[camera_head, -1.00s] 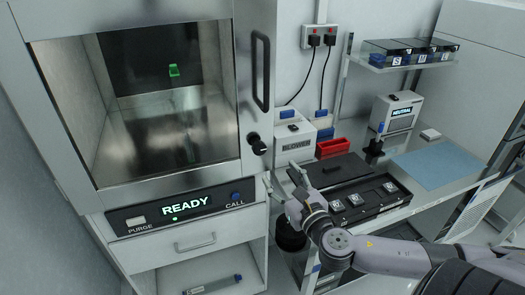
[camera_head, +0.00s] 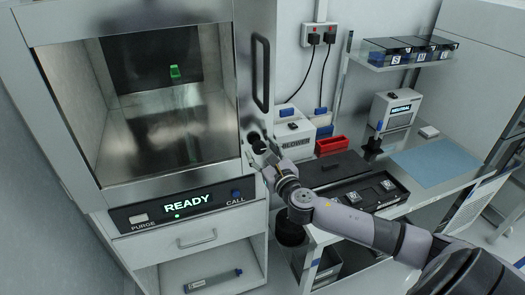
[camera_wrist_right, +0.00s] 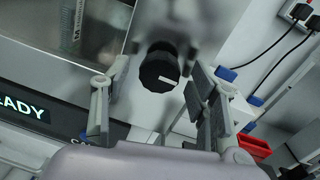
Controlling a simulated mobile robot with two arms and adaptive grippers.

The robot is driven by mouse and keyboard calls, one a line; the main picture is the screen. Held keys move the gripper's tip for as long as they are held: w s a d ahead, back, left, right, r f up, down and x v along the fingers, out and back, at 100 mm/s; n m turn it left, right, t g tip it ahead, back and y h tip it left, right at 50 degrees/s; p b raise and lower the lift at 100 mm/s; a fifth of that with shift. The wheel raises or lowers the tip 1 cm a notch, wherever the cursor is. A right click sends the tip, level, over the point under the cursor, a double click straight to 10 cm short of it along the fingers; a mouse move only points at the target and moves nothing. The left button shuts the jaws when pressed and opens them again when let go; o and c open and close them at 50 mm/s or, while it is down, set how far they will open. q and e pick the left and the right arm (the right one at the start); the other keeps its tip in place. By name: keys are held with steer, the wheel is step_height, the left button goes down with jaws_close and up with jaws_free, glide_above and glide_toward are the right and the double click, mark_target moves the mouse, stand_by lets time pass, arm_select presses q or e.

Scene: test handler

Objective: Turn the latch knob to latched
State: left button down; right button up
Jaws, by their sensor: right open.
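The black latch knob (camera_head: 259,146) is on the right side of the cabinet's front frame, below the long black handle (camera_head: 261,72). In the right wrist view the knob (camera_wrist_right: 160,68) shows face-on, with a white mark line across it running roughly level. My right gripper (camera_head: 262,161) is open just in front of the knob. In the right wrist view its fingers (camera_wrist_right: 157,90) stand to the left and right of the knob with gaps on both sides; I see no contact. My left gripper is not in view.
The cabinet's display (camera_head: 186,204) reads READY. A box marked BLOWER (camera_head: 293,139) and a red bin (camera_head: 332,145) stand on the bench just right of my gripper. A black tray (camera_head: 357,192) with several square pieces lies nearer. A blue mat (camera_head: 437,163) lies farther right.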

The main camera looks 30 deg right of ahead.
steer(key=shift+c, duration=0.5)
steer(key=c, duration=1.1)
